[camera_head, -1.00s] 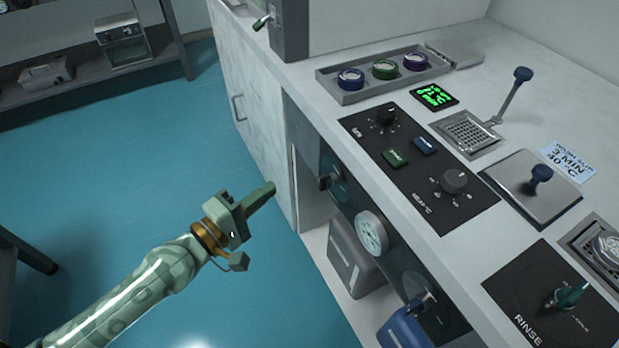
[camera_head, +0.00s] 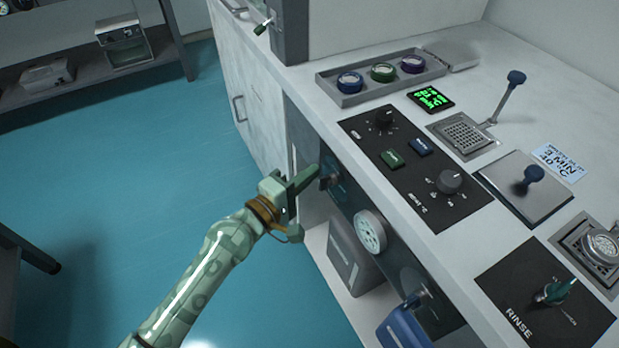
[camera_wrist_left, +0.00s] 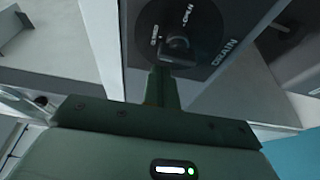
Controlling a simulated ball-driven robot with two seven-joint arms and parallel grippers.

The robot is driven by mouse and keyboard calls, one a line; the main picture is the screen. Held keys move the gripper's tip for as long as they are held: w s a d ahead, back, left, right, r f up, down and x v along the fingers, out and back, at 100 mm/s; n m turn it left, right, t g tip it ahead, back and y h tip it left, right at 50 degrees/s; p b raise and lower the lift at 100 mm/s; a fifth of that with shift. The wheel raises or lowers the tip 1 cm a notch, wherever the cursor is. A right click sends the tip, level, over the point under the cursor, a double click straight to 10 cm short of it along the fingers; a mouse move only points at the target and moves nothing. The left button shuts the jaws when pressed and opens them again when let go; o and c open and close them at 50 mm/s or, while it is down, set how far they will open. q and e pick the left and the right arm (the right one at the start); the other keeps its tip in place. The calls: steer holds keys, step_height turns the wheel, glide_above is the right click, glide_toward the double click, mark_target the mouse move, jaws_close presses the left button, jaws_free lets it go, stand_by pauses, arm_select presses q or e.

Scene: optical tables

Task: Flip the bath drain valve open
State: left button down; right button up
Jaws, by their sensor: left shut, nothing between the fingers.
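The drain valve (camera_head: 331,179) is a small dark handle on the dark front panel below the counter edge. In the left wrist view the valve handle (camera_wrist_left: 178,48) sits on a round black plate (camera_wrist_left: 205,28) lettered DRAIN, with OPEN and what looks like CLOSED. I cannot tell which mark the handle points at. My green left gripper (camera_head: 312,174) is shut and empty, its fingers just left of the handle. In the left wrist view its fingers (camera_wrist_left: 162,82) reach up to the handle's lower side; whether they touch it is unclear. My right gripper is not in view.
The counter edge (camera_head: 400,210) overhangs the panel. A round white gauge (camera_head: 370,231) and another valve (camera_head: 420,294) lie further along it. A grey container (camera_head: 352,258) and a blue container (camera_head: 398,330) stand below. The blue floor (camera_head: 130,200) at left is clear.

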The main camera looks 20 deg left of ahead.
arm_select(q)
steer(key=shift+s+d, duration=0.35)
steer(key=shift+f, duration=0.1)
stand_by(0.3)
